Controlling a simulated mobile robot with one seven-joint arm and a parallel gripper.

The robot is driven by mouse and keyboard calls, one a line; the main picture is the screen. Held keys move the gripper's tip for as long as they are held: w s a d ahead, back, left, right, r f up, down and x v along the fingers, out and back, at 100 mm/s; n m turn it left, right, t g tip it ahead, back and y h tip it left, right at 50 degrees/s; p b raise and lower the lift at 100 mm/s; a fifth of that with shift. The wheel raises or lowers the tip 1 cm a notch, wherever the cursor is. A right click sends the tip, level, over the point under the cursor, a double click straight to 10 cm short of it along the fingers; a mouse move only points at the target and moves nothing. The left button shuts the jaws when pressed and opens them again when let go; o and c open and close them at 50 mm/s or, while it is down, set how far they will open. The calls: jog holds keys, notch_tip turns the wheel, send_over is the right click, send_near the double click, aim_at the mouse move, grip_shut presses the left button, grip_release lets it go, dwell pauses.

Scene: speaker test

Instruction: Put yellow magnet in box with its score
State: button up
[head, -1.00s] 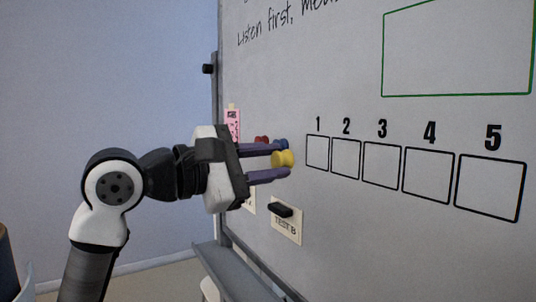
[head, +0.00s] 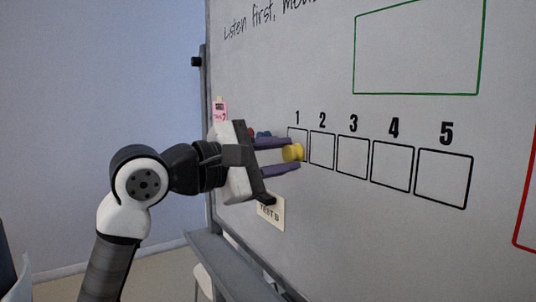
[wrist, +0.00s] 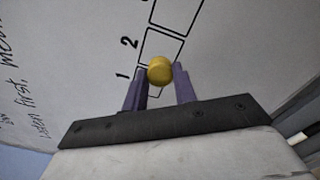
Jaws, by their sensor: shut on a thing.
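The yellow magnet (head: 292,153) is a small round knob held between the purple fingers of my gripper (head: 290,154). It also shows in the wrist view (wrist: 160,70) between the fingertips. In the head view the magnet is in front of box 1 (head: 304,134), covering part of it. Boxes 2 (head: 321,151), 3 (head: 352,157), 4 (head: 391,165) and 5 (head: 443,179) are empty black squares in a row, each with its number above. I cannot tell whether the magnet touches the board.
The whiteboard (head: 330,215) fills the right side, with a tray (head: 225,262) along its lower edge. A red magnet (head: 251,132) and a blue magnet (head: 264,134) show behind my gripper. A "TEST B" label (head: 270,213) is below. A pink device (head: 219,110) hangs at the left edge.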

jog(key=shift+x, duration=2)
jog(key=shift+w+d, duration=0.3)
jog(key=shift+d, duration=0.2)
jog(key=o, duration=0.9)
jog(key=shift+o, duration=0.6)
jog(key=o, duration=0.3)
jog(key=shift+a, duration=0.1)
